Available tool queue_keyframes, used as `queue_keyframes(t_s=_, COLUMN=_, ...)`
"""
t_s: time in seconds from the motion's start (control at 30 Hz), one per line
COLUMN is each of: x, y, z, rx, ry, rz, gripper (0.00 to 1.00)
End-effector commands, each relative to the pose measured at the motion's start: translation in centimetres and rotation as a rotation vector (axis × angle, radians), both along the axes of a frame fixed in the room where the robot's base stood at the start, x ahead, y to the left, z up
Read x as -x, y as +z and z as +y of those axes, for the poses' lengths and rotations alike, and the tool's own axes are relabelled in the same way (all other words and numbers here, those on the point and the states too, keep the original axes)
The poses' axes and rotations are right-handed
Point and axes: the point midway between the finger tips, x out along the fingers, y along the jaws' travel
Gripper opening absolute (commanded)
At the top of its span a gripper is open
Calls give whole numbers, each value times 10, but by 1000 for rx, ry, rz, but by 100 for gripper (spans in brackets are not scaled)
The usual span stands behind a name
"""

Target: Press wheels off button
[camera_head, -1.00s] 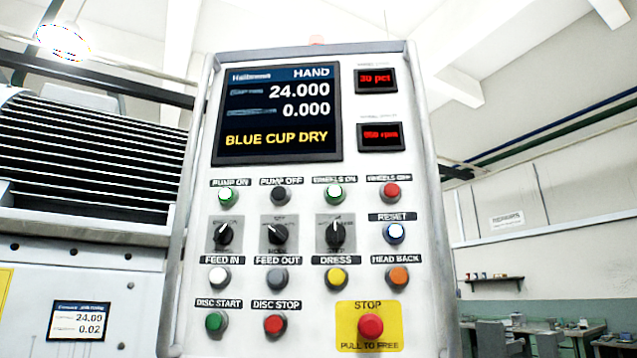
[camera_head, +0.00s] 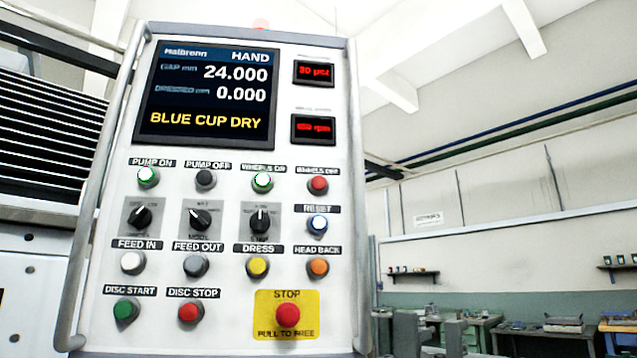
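The control panel (camera_head: 225,300) stands upright in the left half of the head view, facing me. The red wheels off button (camera_head: 318,184) is at the right end of the top button row, under a small dark label. To its left is the wheels on button (camera_head: 262,182), which glows green. The screen (camera_head: 208,96) reads HAND, 24.000, 0.000 and BLUE CUP DRY. Two small red displays (camera_head: 313,129) sit right of the screen. My gripper is not in view.
Below wheels off are the blue-white reset button (camera_head: 317,225), the orange head back button (camera_head: 317,267) and the large red stop button (camera_head: 288,314) on a yellow plate. Grey handrails flank the panel. Workbenches (camera_head: 480,325) and chairs stand far off at right.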

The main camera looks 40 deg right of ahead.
Motion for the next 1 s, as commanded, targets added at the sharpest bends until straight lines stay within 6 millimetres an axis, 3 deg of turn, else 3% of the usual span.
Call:
queue_keyframes(t_s=0.4, x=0, y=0, z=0, rx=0, ry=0, rz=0, gripper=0)
queue_keyframes(t_s=1.0, x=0, y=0, z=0, rx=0, ry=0, rz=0, gripper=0)
